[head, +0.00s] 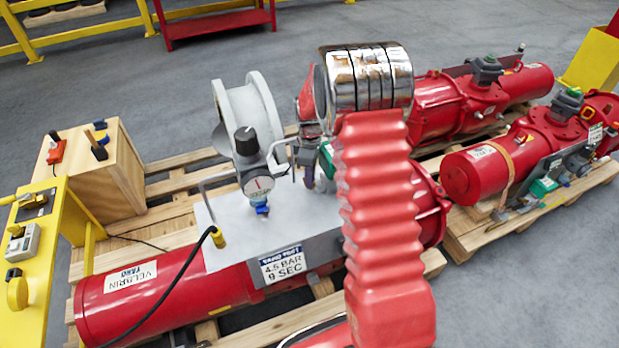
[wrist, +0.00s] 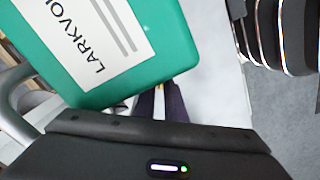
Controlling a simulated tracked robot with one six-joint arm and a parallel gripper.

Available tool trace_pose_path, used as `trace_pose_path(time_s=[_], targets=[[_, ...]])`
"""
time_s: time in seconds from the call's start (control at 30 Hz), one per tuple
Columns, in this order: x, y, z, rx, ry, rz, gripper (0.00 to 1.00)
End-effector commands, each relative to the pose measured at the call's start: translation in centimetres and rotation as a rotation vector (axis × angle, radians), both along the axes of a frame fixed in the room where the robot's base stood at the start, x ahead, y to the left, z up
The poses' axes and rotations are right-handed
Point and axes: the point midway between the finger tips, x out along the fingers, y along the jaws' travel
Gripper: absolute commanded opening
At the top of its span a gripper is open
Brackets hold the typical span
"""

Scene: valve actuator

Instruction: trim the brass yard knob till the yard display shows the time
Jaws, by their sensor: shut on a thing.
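My gripper (wrist: 160,104) shows in the wrist view as two dark fingers close together, pointing down at a pale grey plate. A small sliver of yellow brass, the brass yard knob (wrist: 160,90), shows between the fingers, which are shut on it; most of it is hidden. A green box with a white label (wrist: 125,35) stands close to the fingers and fills the upper left. I cannot make out a yard display showing a time.
A round gauge (head: 258,187) with a black-topped regulator and a grey handwheel (head: 250,110) stand left of my arm. A yellow stand (head: 40,260) with switches and a wooden box (head: 90,170) are at the left. Other red actuators (head: 475,175) lie on pallets at right.

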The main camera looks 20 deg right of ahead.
Motion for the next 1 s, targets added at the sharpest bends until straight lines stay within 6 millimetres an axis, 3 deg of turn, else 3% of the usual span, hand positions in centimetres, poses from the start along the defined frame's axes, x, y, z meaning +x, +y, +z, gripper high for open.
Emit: trace_pose_path(time_s=[0.67, 0.7, 0.77, 1.0], targets=[[0.08, -0.08, 0.07, -0.001, -0.003, 0.086, 0.0], [0.08, -0.09, 0.07, -0.001, -0.003, 0.086, 0.12], [0.07, -0.09, 0.07, 0.0, -0.002, 0.085, 0.16], [0.03, -0.07, 0.04, 0.0, -0.001, 0.085, 0.18]])
